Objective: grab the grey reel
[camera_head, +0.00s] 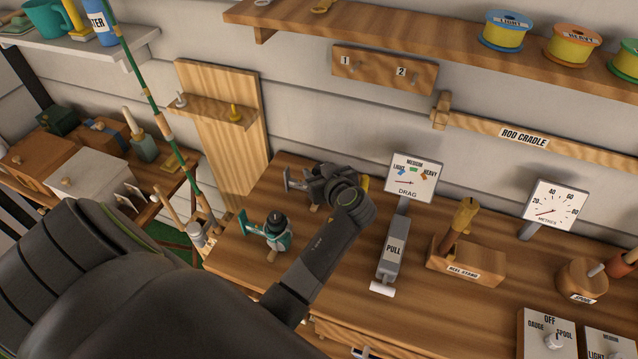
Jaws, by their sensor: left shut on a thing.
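The grey reel (296,181) is at the back left of the wooden workbench, mostly hidden by my left gripper (324,186). Its grey left end sticks out beside the gripper. My left arm comes in from the lower left and its gripper is shut on the grey reel. I cannot tell whether the reel touches the bench. A teal reel (274,233) with a dark top stands on the bench just in front and to the left, apart from the gripper. My right gripper is not in view.
A drag gauge (413,178) with a grey pull lever (391,257) stands right of the gripper. Further right are the reel stand (470,262) and a metres gauge (549,208). A green rod (155,100) leans at left. A shelf (420,28) with spools runs above.

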